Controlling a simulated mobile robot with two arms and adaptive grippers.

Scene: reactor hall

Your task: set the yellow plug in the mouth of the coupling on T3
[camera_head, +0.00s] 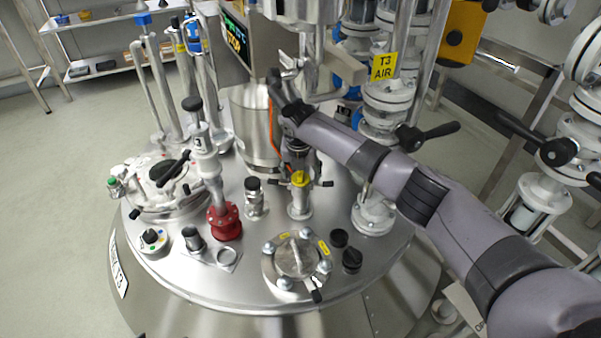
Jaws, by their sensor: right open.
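The yellow plug (299,178) is at the top of the coupling (300,203), a short silver fitting on the lid of the vessel T3. It looks upright in the coupling's mouth; how deep it sits I cannot tell. Dark-tipped levers stick out on both sides of the coupling. My right gripper (298,166) points down right over the plug, its fingers open; whether they touch the plug is too small to tell. My left gripper is not in view.
A red-flanged fitting (224,222) and a small black-capped valve (254,198) stand left of the coupling. A round bolted port (297,258) lies in front, with black knobs (351,259) beside it. A steel vessel (256,125) and the T3 AIR pipe (405,45) stand behind.

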